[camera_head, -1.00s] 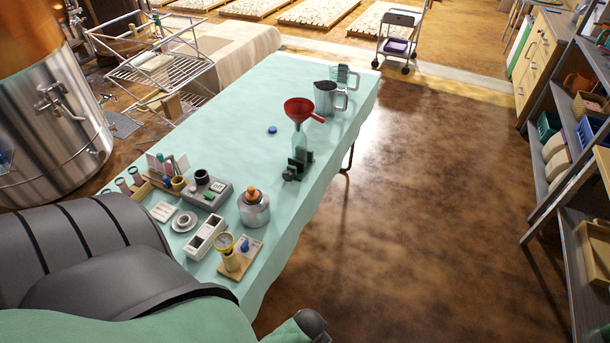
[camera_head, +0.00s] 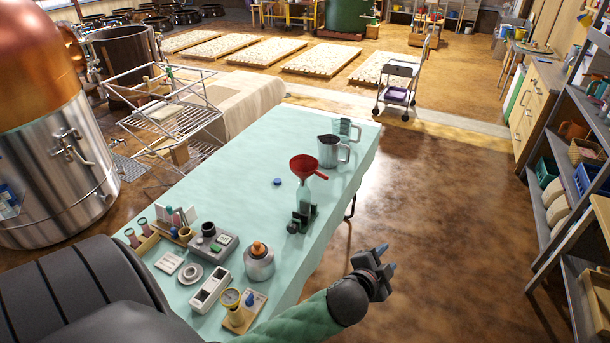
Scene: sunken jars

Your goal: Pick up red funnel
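The red funnel (camera_head: 304,167) sits upright in the top of a pale green bottle (camera_head: 304,196), with its handle sticking out to the right. The bottle stands in a dark holder (camera_head: 296,224) near the right edge of the table. My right gripper is not in view.
The mint-covered table (camera_head: 236,160) has a metal pitcher (camera_head: 328,152) and a clear measuring jug (camera_head: 348,128) behind the funnel, and a blue cap (camera_head: 278,182) to its left. A metal jar (camera_head: 259,264) and several small instruments stand at the near end. The table's far left is clear.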

